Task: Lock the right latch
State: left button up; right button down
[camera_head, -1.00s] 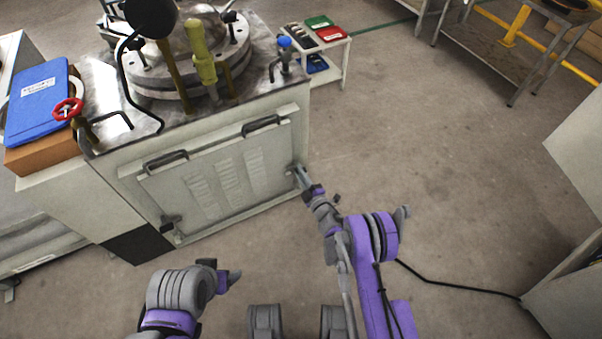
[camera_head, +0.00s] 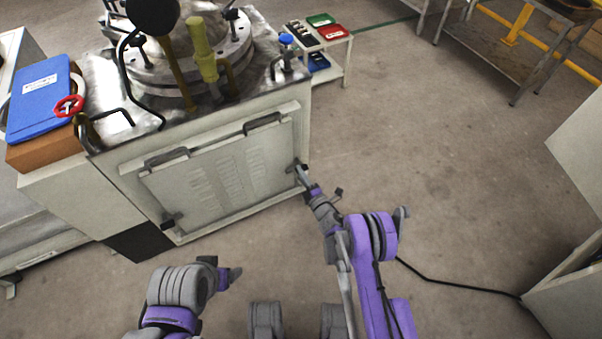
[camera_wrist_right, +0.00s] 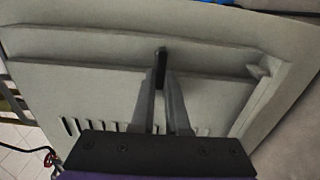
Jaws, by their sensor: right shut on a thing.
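The right latch (camera_head: 294,167) is a small dark piece at the right edge of the cabinet's pale front panel (camera_head: 215,185). My right gripper (camera_head: 300,171) is at it and mostly hides it in the head view. In the right wrist view, the latch (camera_wrist_right: 161,62) shows as a dark bar held between the fingertips of the right gripper (camera_wrist_right: 162,76). Whether it is locked cannot be told. The other latch (camera_head: 172,220) is at the panel's lower left. My left gripper (camera_head: 232,275) is low in front of the cabinet, away from the panel; its fingers are unclear.
The panel has two dark handles (camera_head: 262,124) along its top. Valves and a round metal vessel (camera_head: 165,70) stand on the cabinet. A small white rack (camera_head: 345,60) stands behind it on the right. The floor (camera_head: 430,160) to the right is open, with a black cable (camera_head: 450,284).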

jog(key=c, duration=0.9)
grip_release()
jog(key=shift+s, duration=0.1)
